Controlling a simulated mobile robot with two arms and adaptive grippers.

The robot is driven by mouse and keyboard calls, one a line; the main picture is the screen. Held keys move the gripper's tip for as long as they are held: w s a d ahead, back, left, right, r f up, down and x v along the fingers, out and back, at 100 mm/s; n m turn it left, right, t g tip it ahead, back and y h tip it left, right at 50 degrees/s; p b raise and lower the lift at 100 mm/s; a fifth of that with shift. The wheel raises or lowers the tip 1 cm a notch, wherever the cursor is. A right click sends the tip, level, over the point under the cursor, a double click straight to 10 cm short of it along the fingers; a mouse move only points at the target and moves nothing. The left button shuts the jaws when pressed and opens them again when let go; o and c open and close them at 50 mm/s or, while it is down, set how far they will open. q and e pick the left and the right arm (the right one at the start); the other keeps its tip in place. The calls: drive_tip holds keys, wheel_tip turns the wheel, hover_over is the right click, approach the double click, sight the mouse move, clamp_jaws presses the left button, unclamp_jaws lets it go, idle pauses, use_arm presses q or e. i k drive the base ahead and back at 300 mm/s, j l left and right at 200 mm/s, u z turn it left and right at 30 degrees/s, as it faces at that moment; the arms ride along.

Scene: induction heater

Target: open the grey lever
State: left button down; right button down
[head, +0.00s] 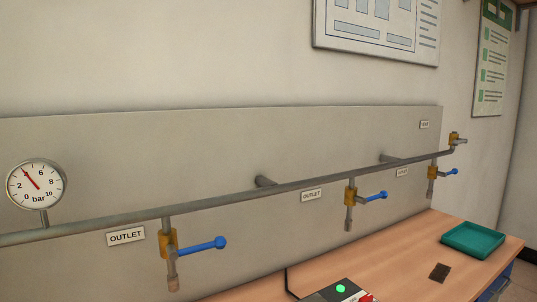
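The grey lever (460,141) is small and sits on a brass valve (453,137) at the far right end of the grey pipe (230,195). It points to the right and looks roughly level. A small label (424,125) is on the panel to its upper left. Its fine detail is too small to tell. Neither of my grippers is in the head view.
Blue levers stick out rightward from three lower valves: near (205,246), middle (371,196), far (444,173). A pressure gauge (37,184) stands at left.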

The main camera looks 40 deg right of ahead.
sight(455, 143)
drive_tip(key=k+l+z, duration=0.15)
drive_tip(key=l, duration=0.55)
drive_tip(key=l+z, duration=0.1)
drive_tip(key=l, duration=0.55)
drive_tip(key=l+z, duration=0.15)
drive_tip(key=l, duration=0.55)
drive_tip(key=l+z, duration=0.15)
drive_tip(key=l, duration=0.55)
drive_tip(key=l+z, duration=0.15)
drive_tip(key=l, duration=0.55)
drive_tip(key=i+l+z, duration=0.1)
drive_tip(key=l, duration=0.55)
drive_tip(key=i+l+z, duration=0.15)
drive_tip(key=l, duration=0.55)
